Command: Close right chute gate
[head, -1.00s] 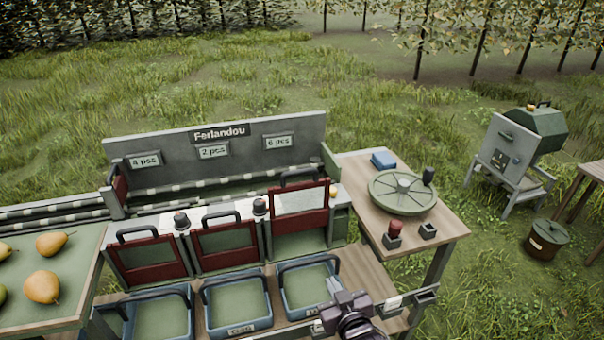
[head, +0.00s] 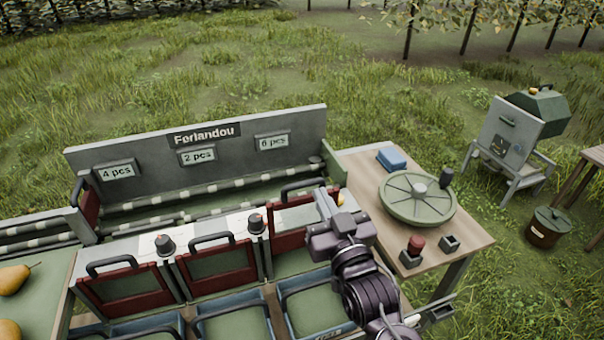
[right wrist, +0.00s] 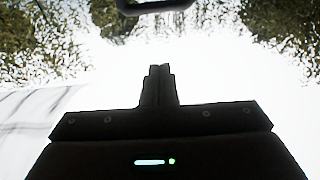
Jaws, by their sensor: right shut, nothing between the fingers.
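The right chute gate (head: 284,240) is a dark red frame with a black handle (head: 303,186) on top. It stands raised, higher than the middle gate (head: 216,268) and left gate (head: 128,292), with an opening below it. My right gripper (head: 322,200) is shut and empty, just right of the handle in the head view, and covers the gate's right part. In the right wrist view its closed fingers (right wrist: 158,78) point up towards a dark handle bar (right wrist: 155,5) at the top edge, with a gap between. My left gripper is not in view.
Blue bins (head: 230,325) stand below the gates. Pears (head: 14,279) lie on the left tray.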

